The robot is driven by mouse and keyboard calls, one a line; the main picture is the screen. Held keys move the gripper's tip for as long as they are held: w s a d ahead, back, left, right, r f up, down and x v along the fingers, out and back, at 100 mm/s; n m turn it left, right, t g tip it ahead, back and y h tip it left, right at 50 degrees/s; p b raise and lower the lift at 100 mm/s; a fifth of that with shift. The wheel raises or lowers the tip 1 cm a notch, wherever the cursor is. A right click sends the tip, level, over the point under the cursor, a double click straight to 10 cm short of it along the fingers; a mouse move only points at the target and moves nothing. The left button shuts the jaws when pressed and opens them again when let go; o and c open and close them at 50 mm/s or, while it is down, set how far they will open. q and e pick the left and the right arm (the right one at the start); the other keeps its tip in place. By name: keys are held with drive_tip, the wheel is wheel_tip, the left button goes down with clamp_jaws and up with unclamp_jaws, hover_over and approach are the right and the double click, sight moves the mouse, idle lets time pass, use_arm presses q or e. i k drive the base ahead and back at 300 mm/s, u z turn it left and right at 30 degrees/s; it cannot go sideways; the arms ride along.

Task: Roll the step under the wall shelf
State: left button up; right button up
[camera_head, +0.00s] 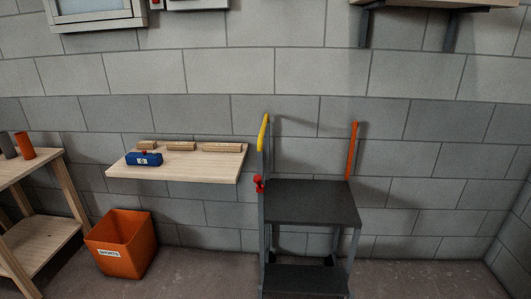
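The step (312,203) stands on the floor against the block wall, right of the middle. It has a dark top platform, a dark lower tread (305,281) and grey legs. Its left handrail (263,132) is yellow at the top and its right handrail (352,150) is orange. A red knob (258,184) sits on the left post. The wall shelf (435,3) is high at the top right, cut off by the picture's edge, on dark brackets (365,28). The step stands left of and below it. Neither of my grippers is in view.
A low wooden wall board (180,173) left of the step carries wooden battens (221,147) and a blue tool (144,159). An orange bin (122,245) stands below it. A wooden bench (45,245) is at the far left. Floor right of the step (430,278) is clear.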

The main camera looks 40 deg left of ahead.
sight(300, 201)
drive_tip(key=k, duration=1.15)
drive_tip(key=u, duration=0.85)
drive_tip(key=i, duration=0.75)
drive_tip(key=u, duration=0.55)
drive_tip(key=i, duration=0.95)
drive_tip(key=z, duration=0.65)
